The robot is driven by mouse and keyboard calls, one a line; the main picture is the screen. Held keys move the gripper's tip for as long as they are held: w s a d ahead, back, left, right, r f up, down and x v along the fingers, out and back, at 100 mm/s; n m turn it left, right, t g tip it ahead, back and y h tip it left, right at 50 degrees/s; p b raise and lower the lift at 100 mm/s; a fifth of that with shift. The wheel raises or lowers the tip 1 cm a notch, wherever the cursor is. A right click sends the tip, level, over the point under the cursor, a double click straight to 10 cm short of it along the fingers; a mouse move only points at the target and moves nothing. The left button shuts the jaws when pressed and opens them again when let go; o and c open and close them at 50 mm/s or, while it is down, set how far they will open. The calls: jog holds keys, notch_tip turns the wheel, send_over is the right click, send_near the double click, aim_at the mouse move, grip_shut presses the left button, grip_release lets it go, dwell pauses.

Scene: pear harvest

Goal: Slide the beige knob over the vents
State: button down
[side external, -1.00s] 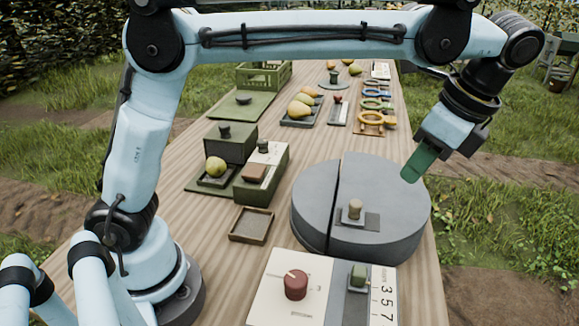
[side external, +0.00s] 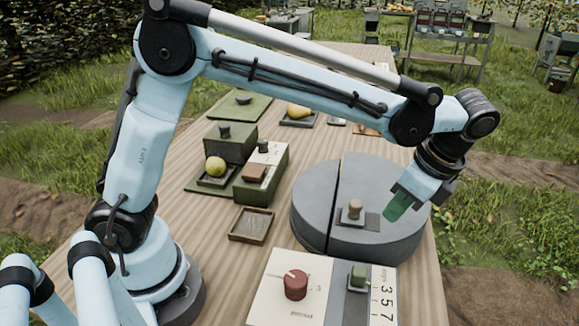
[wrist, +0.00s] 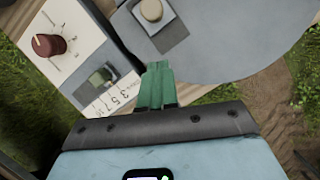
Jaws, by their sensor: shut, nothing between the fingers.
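The beige knob (side external: 355,208) stands upright on a dark grey plate (side external: 372,220) on top of a round grey drum (side external: 310,206). The wrist view shows the knob (wrist: 151,10) at the top edge, on its plate (wrist: 166,38). My gripper (side external: 391,216) has green fingers, shut with nothing between them. It hangs to the right of the knob, apart from it, above the right part of the drum. In the wrist view the fingertips (wrist: 158,66) point toward the plate, below the knob. I cannot make out any vents.
A pale panel with a red dial (side external: 296,285) and a green slider (side external: 359,274) beside a number scale lies in front of the drum. An empty wooden tray (side external: 251,223) and a green box (side external: 262,185) stand to its left. Grass lies beyond the table's right edge.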

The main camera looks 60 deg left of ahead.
jog(key=shift+s+a+f, duration=0.15)
jog(key=shift+s+a, duration=0.05)
jog(key=shift+a, duration=0.45)
jog(key=shift+s+a+f, duration=0.15)
jog(key=shift+s+a, duration=0.05)
jog(key=shift+a, duration=0.5)
jog(key=shift+s+a+f, duration=0.15)
jog(key=shift+s+a, duration=0.05)
jog(key=shift+a, duration=0.45)
jog(key=shift+s+a, duration=0.8)
jog(key=shift+a, duration=0.35)
jog(key=d, duration=0.1)
jog(key=w+d, duration=0.1)
jog(key=d, duration=0.2)
jog(key=shift+w+d+r, duration=0.25)
jog(key=shift+d, duration=0.05)
jog(key=s+v, duration=0.1)
jog(key=v, duration=0.8)
jog(key=n+t+h, duration=0.3)
jog(key=n, duration=0.3)
send_over(353, 205)
jog(key=a, duration=0.1)
jog(key=s+a+f+n+t, duration=0.5)
jog(key=s+a+f+n, duration=0.1)
jog(key=a+f+n, duration=0.1)
jog(key=shift+s+n+h, duration=0.3)
jog(key=shift+n, duration=0.4)
